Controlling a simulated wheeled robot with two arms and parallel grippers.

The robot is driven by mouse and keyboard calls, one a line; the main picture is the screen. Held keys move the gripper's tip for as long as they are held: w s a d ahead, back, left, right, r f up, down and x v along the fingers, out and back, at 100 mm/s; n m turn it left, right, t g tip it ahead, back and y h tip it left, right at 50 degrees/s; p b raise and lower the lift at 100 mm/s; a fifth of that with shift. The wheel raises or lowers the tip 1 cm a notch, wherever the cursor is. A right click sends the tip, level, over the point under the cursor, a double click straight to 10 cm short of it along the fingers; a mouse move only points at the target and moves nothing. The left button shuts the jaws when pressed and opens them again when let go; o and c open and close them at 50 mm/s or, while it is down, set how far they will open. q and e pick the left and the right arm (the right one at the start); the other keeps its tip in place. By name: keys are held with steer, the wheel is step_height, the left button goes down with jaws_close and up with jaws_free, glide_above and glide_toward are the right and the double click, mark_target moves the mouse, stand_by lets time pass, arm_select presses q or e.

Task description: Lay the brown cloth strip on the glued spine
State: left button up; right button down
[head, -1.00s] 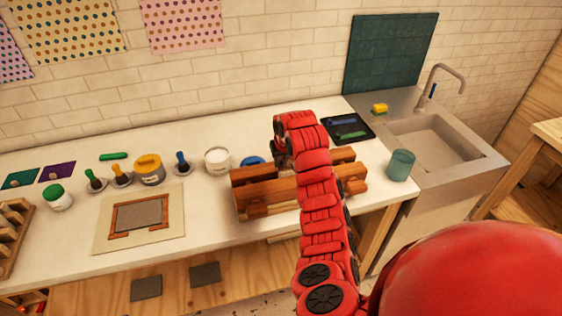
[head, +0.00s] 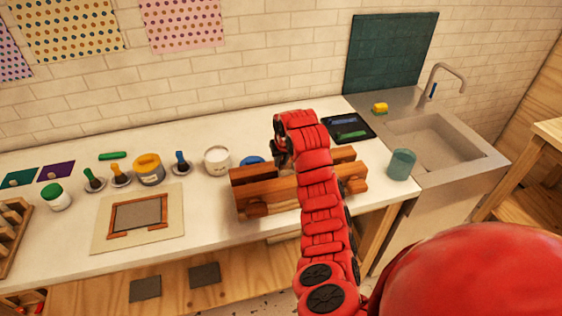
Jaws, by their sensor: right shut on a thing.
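My right gripper (head: 279,152) is over the wooden press (head: 266,196) on the white bench, at the end of my red arm. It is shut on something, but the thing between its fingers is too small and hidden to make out. The wrist and forearm cover the middle of the press. The glued spine is not visible; it may lie between the press's wooden bars, behind the arm. I cannot make out the brown cloth strip. My left gripper is not in view.
A mat with a framed grey board (head: 138,213) lies left of the press. A black tray (head: 348,128), a teal cup (head: 401,164) and the sink (head: 440,146) are to the right.

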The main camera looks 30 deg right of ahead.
steer(key=shift+f+b, duration=0.1)
steer(key=shift+b, duration=0.3)
stand_by(0.6)
steer(key=shift+c, duration=2.2)
jaws_free()
steer(key=shift+r, duration=3.55)
steer(key=shift+f, duration=0.1)
